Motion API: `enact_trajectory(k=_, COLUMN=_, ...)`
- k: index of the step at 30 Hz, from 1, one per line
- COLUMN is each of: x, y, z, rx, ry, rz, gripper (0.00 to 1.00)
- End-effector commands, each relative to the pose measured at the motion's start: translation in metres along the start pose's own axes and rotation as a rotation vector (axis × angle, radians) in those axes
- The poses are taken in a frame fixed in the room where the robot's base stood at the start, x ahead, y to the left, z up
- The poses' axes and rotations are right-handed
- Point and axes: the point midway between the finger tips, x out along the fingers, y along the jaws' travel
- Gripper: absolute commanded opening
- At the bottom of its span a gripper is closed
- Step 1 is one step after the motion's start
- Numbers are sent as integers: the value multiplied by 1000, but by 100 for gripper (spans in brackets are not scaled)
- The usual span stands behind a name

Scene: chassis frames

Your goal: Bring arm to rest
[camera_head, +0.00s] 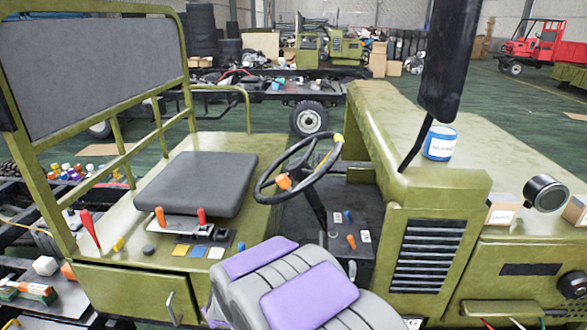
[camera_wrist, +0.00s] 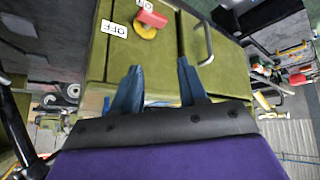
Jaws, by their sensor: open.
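My gripper (camera_wrist: 160,65) shows in the wrist view as two dark blue fingers standing apart, with nothing between them. They reach out past a dark edge and purple body that fill the bottom of that view. Beyond the fingers is an olive green panel with a bar handle (camera_wrist: 207,42), a red and yellow switch (camera_wrist: 149,20) and an "OFF" label (camera_wrist: 114,28). I cannot tell whether the fingers touch the panel. In the head view, a grey and purple padded body, seemingly my arm, sits at the bottom centre; the fingers cannot be made out there.
The olive vehicle has a steering wheel (camera_head: 299,168), a grey seat cushion (camera_head: 196,183), levers and a vented hood (camera_head: 425,255). A blue and white can (camera_head: 440,143) stands on the hood by a black exhaust pipe (camera_head: 450,60). Green floor (camera_head: 510,125) lies open at the back right.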

Motion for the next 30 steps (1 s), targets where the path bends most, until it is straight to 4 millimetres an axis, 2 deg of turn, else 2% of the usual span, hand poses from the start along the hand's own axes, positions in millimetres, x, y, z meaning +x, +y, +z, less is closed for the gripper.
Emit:
enact_trajectory(k=1, x=-18, y=11, z=3, rx=33, ry=-14, rz=-20, gripper=43)
enact_trajectory(k=5, x=-60, y=27, z=24, rx=107, ry=-87, rz=-73, gripper=43)
enact_trajectory(k=11, x=-129, y=49, z=73, rx=218, ry=-222, rz=-116, gripper=43)
enact_trajectory(k=17, x=-199, y=64, z=138, rx=340, ry=-381, rz=-108, gripper=43)
enact_trajectory(k=24, x=-283, y=71, z=227, rx=507, ry=-589, rz=-35, gripper=43)
enact_trajectory(k=27, x=-312, y=69, z=261, rx=575, ry=-670, rz=6, gripper=43)
enact_trajectory(k=30, x=-335, y=66, z=287, rx=629, ry=-730, rz=42, gripper=43)
